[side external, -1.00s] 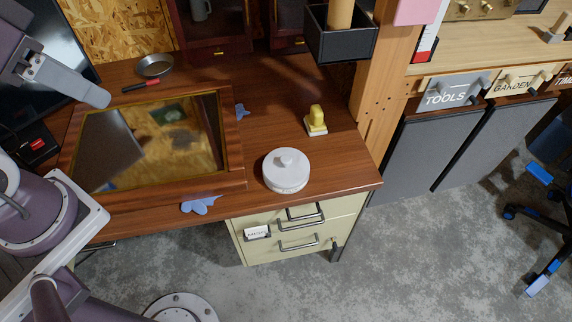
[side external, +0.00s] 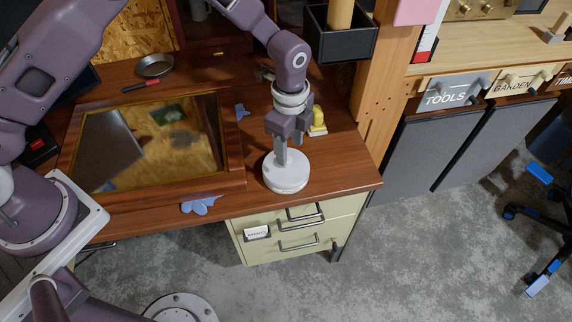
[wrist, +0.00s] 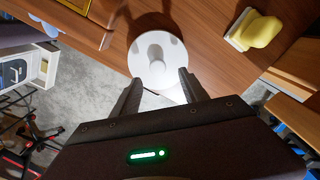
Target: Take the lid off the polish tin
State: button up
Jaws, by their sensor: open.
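The polish tin (side external: 286,184) is a round white tin standing upright on the wooden bench near its front right edge. Its white lid (side external: 270,168) is on top. The lid's round knob shows in the wrist view (wrist: 155,52), but my fingers hide it in the side view. My gripper (side external: 291,160) points down just over the lid. In the wrist view my gripper (wrist: 158,82) is open, its two dark fingers apart near the lid's lower edge in the picture. I cannot tell whether the fingers touch the lid.
A yellow-handled brush (side external: 317,121) stands behind the tin to the right. A wood-framed mirror (side external: 150,145) lies to the left, with blue cloths (side external: 200,205) at its edges. A dark box (side external: 340,42) hangs above the bench's back right. A metal dish (side external: 155,66) sits at the back left.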

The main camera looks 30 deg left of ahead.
jog(key=f, duration=0.4)
jog(key=shift+s+a+f, duration=0.1)
jog(key=shift+a+f, duration=0.25)
jog(key=shift+f, duration=0.05)
grip_shut()
jog(key=shift+r, duration=0.15)
notch_tip(320, 180, up, 4)
jog(key=shift+d+f, duration=0.1)
jog(key=shift+f, duration=0.1)
jog(key=s+d, duration=1.3)
jog(key=w+a+r+n, duration=0.3)
jog(key=w+a+n, duration=0.1)
jog(key=a, duration=0.4)
jog(key=w+a+r+n, duration=0.3)
jog(key=a+n, duration=0.1)
jog(key=a, duration=0.4)
jog(key=a+r+n, duration=0.3)
jog(key=a+n, duration=0.2)
jog(key=a, duration=0.3)
jog(key=s+a+r+n, duration=0.1)
jog(key=a+r+n, duration=0.2)
jog(key=a, duration=0.6)
jog(key=shift+r+n, duration=0.4)
jog(key=shift+n, duration=0.6)
